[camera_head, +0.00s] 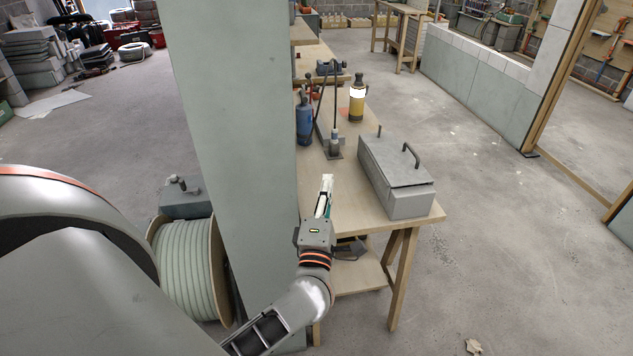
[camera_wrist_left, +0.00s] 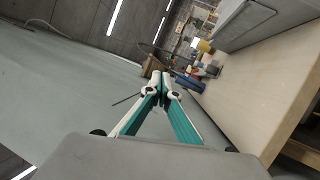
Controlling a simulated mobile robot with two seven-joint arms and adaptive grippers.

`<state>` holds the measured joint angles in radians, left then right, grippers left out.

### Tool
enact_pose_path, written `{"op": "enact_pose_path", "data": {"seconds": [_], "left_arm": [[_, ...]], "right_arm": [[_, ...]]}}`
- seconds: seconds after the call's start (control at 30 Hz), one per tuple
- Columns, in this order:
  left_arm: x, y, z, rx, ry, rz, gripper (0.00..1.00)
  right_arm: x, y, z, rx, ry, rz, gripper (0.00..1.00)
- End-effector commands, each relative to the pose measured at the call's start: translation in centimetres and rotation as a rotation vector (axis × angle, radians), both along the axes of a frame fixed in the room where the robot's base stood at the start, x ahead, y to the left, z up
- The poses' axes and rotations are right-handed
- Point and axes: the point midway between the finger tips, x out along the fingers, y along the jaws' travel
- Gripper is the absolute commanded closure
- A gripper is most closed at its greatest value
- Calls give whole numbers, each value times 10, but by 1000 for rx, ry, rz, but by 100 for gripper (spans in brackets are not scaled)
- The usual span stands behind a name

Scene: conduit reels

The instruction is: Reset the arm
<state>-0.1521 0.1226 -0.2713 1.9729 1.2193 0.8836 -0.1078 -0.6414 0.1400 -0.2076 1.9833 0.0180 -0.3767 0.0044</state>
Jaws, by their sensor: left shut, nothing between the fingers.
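My left gripper (camera_head: 325,188) is in the middle of the head view, over the near edge of the wooden workbench (camera_head: 385,208). Its fingers point away from me toward the far end of the bench. In the left wrist view the gripper (camera_wrist_left: 161,82) has its white and teal fingers together at the tips, with nothing between them. My right gripper does not show in either view.
A grey metal box (camera_head: 397,178) with a handle sits on the bench, right of my gripper. Blue (camera_head: 304,122) and yellow (camera_head: 357,100) bottles stand farther back. A pale green column (camera_head: 235,150) rises close on the left, with a conduit reel (camera_head: 187,268) beside it.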

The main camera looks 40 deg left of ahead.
Motion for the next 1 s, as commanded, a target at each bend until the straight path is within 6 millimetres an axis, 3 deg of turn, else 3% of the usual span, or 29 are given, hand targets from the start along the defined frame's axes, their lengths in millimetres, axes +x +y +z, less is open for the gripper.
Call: {"op": "enact_pose_path", "data": {"seconds": [0.33,0.43,0.5,0.57,0.63,0.73,0.87,1.0], "left_arm": [[-3,-9,-2,74,15,-23,100],[-10,-30,-8,227,50,-74,100],[-19,-55,-20,401,97,-137,100],[-29,-81,-40,580,156,-207,100],[-45,-112,-73,797,240,-298,100],[-72,-143,-129,1070,369,-423,100],[-116,-159,-204,1373,543,-570,100],[-161,-153,-266,1622,708,-692,100]], "right_arm": [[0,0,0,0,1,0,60],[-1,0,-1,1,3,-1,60],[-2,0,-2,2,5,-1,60],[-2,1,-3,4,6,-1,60],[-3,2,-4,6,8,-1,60],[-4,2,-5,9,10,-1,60],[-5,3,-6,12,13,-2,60],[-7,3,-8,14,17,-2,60]]}}
